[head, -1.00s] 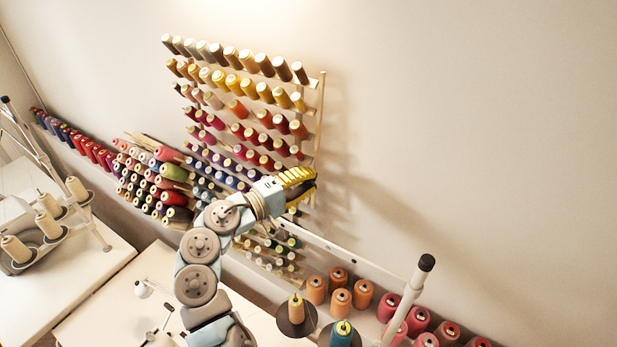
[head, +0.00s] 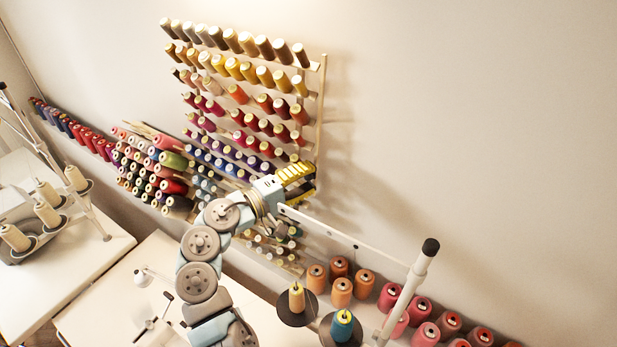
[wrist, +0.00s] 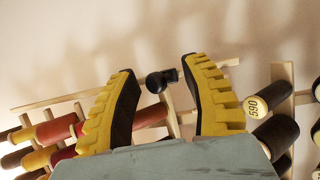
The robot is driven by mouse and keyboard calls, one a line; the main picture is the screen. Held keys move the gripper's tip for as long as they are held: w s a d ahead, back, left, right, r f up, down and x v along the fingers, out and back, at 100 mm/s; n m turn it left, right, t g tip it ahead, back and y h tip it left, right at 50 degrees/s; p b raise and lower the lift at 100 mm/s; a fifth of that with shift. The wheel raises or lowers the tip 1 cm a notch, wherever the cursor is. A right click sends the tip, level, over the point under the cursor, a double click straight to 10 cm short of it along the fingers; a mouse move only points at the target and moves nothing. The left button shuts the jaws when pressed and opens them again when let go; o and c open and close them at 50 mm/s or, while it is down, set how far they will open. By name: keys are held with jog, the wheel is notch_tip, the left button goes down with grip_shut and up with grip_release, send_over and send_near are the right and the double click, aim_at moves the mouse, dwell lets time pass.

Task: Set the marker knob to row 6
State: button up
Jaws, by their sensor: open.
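A small black knob (wrist: 160,80) shows in the wrist view, beside a pale wooden post (wrist: 170,115) of the thread rack. I take it to be the marker knob. My gripper (wrist: 158,66) is open, with one yellow-and-black finger on each side of the knob and gaps between. No finger clearly touches it. In the head view my gripper (head: 302,178) is at the right-hand upright of the thread rack (head: 321,110), beside the lower half of the rack, and hides the knob. I cannot tell which row the knob is level with.
Dark spools, one labelled 590 (wrist: 256,107), stand close to the right finger in the wrist view. Red and yellow spools (wrist: 57,129) are at left. In the head view, a white thread stand (head: 405,290) rises below right. The wall right of the rack is bare.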

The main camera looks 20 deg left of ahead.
jog(key=v, duration=1.1)
jog(key=shift+s+a, duration=0.2)
jog(key=shift+s, duration=0.15)
jog(key=shift+f, duration=0.1)
